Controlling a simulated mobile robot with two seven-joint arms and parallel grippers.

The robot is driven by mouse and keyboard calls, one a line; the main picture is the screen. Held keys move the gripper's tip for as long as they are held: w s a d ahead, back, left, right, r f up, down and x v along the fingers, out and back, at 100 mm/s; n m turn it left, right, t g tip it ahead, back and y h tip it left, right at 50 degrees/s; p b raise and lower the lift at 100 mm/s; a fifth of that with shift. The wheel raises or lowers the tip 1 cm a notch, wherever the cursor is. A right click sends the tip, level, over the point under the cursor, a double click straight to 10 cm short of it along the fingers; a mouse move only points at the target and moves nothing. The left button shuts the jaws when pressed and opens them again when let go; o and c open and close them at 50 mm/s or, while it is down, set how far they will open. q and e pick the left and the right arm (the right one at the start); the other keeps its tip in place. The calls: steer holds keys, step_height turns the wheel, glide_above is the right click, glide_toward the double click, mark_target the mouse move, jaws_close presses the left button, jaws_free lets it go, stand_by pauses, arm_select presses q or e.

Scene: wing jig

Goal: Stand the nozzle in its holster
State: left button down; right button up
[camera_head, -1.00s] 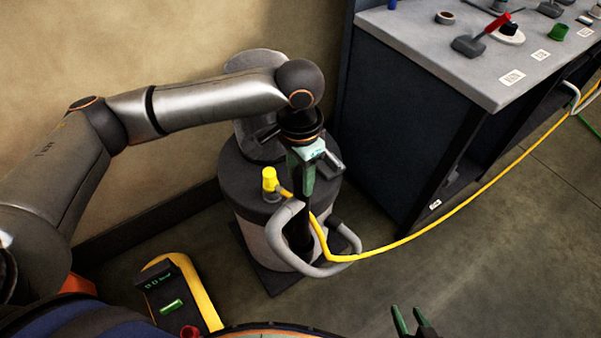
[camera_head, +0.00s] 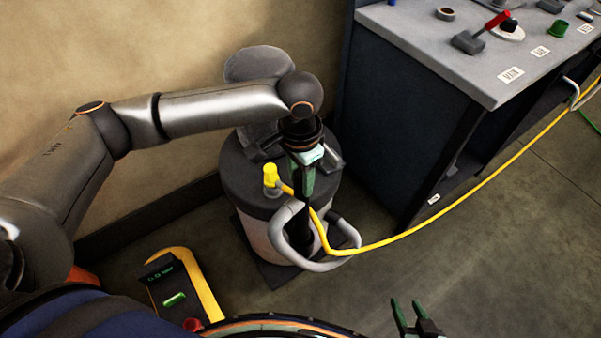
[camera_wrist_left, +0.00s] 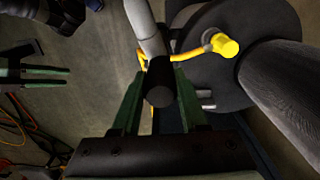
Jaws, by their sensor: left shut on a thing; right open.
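My left gripper (camera_head: 304,180) is shut on the nozzle, a dark upright tube (camera_head: 303,232) at the front of the grey drum. In the left wrist view the nozzle's round black end (camera_wrist_left: 160,88) sits between the green fingers (camera_wrist_left: 158,100). A thick grey hose (camera_head: 283,238) loops around the nozzle's lower part in the head view. I cannot tell the holster apart from the dark parts there, or whether the nozzle's lower end is inside it. My right gripper (camera_head: 415,315) is open and empty at the bottom, away from the drum.
The drum (camera_head: 230,190) with a black lid stands by the wall. A yellow fitting (camera_head: 270,175) sits on it, and a yellow hose (camera_head: 440,222) runs right to the bench (camera_head: 440,45). A yellow-edged unit (camera_head: 207,290) is lower left.

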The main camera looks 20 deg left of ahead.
mark_target(301, 201)
arm_select(q)
steer(key=shift+f, duration=0.1)
steer(key=shift+f, duration=2.25)
steer(key=shift+f+b, duration=0.6)
steer(key=shift+f, duration=1.3)
steer(key=shift+c, duration=1.8)
jaws_free()
step_height(301, 201, up, 13)
steer(key=shift+s+f+p, duration=0.1)
steer(key=shift+f+p, duration=0.1)
steer(key=shift+p, duration=0.65)
